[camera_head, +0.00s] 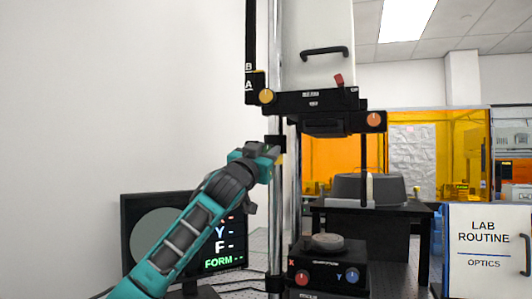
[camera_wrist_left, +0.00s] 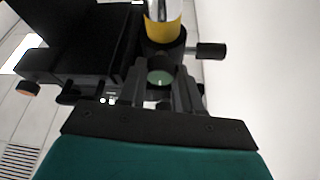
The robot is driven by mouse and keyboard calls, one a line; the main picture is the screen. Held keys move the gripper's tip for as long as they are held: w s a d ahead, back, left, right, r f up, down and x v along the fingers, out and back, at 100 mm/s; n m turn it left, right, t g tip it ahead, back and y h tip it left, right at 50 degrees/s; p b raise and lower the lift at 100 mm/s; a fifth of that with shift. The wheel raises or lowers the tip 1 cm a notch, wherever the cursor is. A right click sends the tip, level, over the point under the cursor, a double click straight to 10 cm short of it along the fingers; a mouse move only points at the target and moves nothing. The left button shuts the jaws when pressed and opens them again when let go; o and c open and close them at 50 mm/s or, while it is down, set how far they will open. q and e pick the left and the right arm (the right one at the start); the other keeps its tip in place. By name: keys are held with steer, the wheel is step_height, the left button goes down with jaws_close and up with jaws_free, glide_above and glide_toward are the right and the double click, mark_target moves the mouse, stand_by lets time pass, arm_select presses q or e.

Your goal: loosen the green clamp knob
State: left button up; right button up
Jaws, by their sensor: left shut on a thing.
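The green clamp knob (camera_wrist_left: 160,78) shows in the left wrist view as a round green face between the two dark fingers of my left gripper (camera_wrist_left: 162,92). The fingers are closed on its sides. Above it, a black clamp body with a yellow band (camera_wrist_left: 164,29) sits around a bright metal column. In the head view my left gripper (camera_head: 272,157) reaches the metal column (camera_head: 274,210) from the left, below the black instrument head. The knob is hidden there behind the gripper. My right gripper is in neither view.
The black instrument head (camera_head: 315,101) with yellow and orange knobs overhangs to the right. Below it, a round stage (camera_head: 327,241) stands on a black base with red and blue knobs. A monitor (camera_head: 128,212) is behind my left arm. A labelled white cabinet (camera_head: 485,272) is at right.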

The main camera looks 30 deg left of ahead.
arm_select(q)
steer(key=m+h+p, duration=0.1)
steer(key=m, duration=0.2)
steer(key=shift+a+r, duration=0.1)
steer(key=m+h, duration=0.2)
steer(key=m, duration=0.1)
steer(key=shift+m+g+p, duration=0.3)
steer(key=m+g+h, duration=0.1)
steer(key=m, duration=0.2)
steer(key=m+g+h, duration=0.1)
steer(key=m, duration=0.3)
steer(key=shift+a+r+m+h, duration=0.1)
steer(key=shift+m+h, duration=0.2)
steer(key=m+g, duration=0.1)
steer(key=m, duration=0.2)
steer(key=shift+m, duration=0.3)
steer(key=shift+r+m+g, duration=0.1)
steer(key=shift+m+g, duration=0.5)
steer(key=shift+m, duration=0.5)
steer(key=o, duration=1)
steer(key=shift+o, duration=0.2)
steer(key=shift+s, duration=0.1)
